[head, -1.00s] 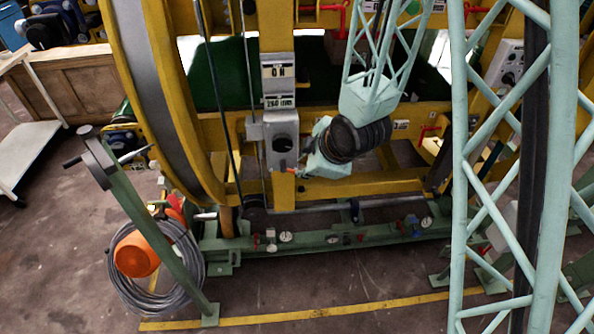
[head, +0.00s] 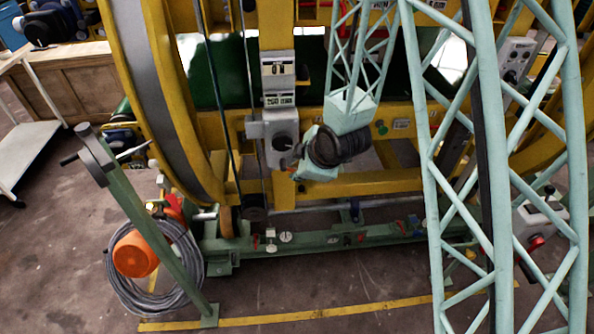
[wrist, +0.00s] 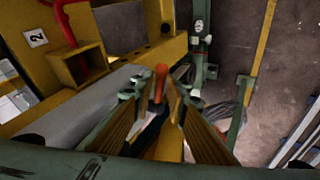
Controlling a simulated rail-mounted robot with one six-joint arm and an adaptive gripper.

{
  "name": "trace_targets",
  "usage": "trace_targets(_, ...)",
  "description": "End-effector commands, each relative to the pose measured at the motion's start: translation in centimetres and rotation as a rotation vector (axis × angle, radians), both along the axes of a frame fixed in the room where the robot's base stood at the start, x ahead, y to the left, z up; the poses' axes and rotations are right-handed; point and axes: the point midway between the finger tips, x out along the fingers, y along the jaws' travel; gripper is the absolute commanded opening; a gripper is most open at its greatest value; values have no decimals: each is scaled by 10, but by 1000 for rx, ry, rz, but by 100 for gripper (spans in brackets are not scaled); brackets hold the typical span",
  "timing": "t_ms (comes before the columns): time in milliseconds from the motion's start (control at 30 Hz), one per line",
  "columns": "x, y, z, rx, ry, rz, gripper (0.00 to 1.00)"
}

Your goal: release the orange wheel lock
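In the wrist view an orange, round-ended lever (wrist: 160,82), which looks like the wheel lock, shows between the fingers of my gripper (wrist: 157,91). The fingers are spread on either side of it, and no contact shows. I cannot tell how far beyond the tips it is. In the head view an orange upright piece (head: 227,222) stands at the foot of the big yellow wheel (head: 182,150); I cannot tell for sure that it is the same lever. My gripper (head: 299,173) shows small there, to its right and higher, in front of the yellow frame; its fingers are not clear.
A grey control box (head: 281,138) hangs beside my gripper. A green base beam (head: 330,240) with small levers runs along the floor. A slanted green post (head: 150,235), a hose coil (head: 188,270) and an orange drum (head: 136,254) stand at left. The front floor is mostly clear.

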Motion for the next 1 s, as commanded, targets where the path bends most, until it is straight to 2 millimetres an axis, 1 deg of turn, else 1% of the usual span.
trace_targets(333, 1, 0, -1, 0, 0, 0, 14)
trace_targets(367, 1, 0, -1, 0, 0, 0, 13)
trace_targets(500, 1, 0, -1, 0, 0, 0, 0)
trace_targets(1000, 2, 1, -2, -41, -5, 0, 0)
